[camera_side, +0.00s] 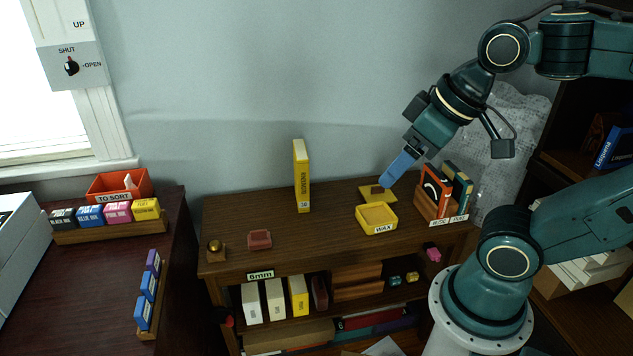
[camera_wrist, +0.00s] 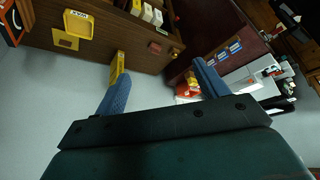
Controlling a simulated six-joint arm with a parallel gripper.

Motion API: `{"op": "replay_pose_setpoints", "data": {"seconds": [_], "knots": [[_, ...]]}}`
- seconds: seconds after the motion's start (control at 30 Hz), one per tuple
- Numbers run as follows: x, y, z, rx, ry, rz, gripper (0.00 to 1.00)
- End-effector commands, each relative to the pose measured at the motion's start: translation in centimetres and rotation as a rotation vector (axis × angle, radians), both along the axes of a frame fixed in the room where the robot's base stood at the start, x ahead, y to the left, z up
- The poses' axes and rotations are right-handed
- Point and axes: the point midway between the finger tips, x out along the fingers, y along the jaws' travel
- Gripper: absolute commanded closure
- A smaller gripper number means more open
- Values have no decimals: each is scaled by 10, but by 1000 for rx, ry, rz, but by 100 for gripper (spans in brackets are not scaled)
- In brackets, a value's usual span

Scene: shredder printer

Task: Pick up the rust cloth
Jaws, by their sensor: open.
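A small rust-red folded piece (camera_side: 259,240), which looks like the rust cloth, lies on the wooden cabinet top toward its left front. It also shows in the wrist view (camera_wrist: 155,47), between the fingers but farther off. My gripper (camera_side: 389,182) hangs above the right part of the cabinet, well right of the cloth, near the yellow WAX tray. In the wrist view my gripper (camera_wrist: 161,70) has its two blue fingers wide apart with nothing between them. The cloth is not touched.
The yellow WAX tray (camera_side: 377,229) and a yellow square (camera_side: 376,193) lie below my gripper. A tall yellow box (camera_side: 301,175) stands at the back between my gripper and the cloth. A brass knob piece (camera_side: 214,251) is left of the cloth. Books (camera_side: 434,190) stand at right.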

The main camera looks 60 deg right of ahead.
Motion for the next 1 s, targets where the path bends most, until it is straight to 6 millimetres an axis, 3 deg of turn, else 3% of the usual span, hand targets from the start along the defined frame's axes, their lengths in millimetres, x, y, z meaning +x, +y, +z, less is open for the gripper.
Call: {"op": "replay_pose_setpoints", "data": {"seconds": [0.27,0.47,0.67,1.0], "knots": [[2,0,1,-2,1,4,27],[16,0,4,-13,14,31,27],[48,-1,7,-35,37,93,27],[119,-7,1,-69,75,228,27]]}}
